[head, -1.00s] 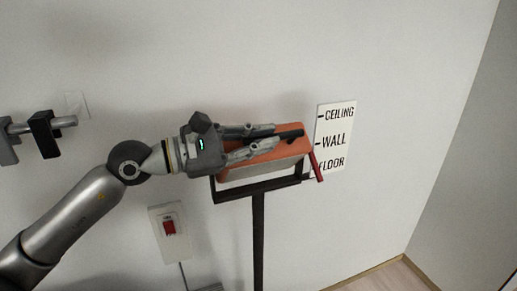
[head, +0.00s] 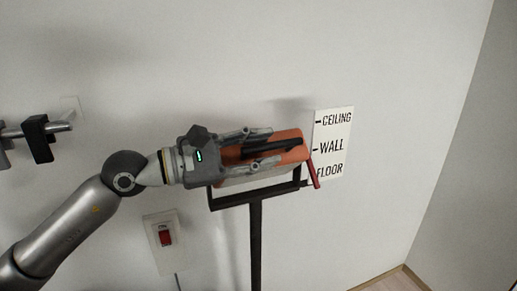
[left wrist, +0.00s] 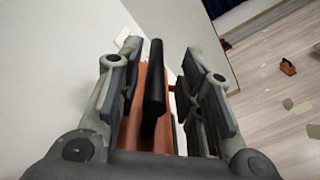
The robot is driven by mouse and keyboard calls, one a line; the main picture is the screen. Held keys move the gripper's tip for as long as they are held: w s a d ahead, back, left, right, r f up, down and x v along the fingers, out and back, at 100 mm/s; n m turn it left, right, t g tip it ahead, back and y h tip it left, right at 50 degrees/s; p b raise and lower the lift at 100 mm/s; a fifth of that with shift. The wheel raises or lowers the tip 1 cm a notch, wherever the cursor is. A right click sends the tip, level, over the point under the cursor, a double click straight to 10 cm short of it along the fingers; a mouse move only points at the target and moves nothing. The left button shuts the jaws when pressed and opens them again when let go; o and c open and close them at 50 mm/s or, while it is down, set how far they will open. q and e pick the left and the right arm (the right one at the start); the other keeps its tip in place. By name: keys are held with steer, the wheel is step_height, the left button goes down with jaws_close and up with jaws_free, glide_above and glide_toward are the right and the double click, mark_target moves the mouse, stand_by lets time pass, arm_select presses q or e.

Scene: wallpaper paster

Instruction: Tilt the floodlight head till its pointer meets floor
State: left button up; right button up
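The orange floodlight head (head: 292,157) sits in a dark yoke on a stand (head: 256,235), with a black handle bar (head: 273,147) on top. A red pointer (head: 314,172) at its right side slants down and crosses the left edge of the label plate (head: 341,128) beside the word FLOOR; whatever mark is there is hidden. My left gripper (head: 262,148) is open around the handle bar, one finger on each side. In the left wrist view the handle bar (left wrist: 154,80) stands between the open fingers (left wrist: 160,85) with gaps on both sides.
A wall plate with a red switch (head: 165,237) is below my left arm. The wall is close behind the floodlight. Small items (left wrist: 288,66) lie on the floor in the left wrist view.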

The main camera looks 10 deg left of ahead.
arm_select(q)
steer(key=shift+s+a, duration=0.15)
steer(key=shift+a, duration=0.3)
steer(key=v, duration=1.1)
steer(key=shift+s, duration=0.1)
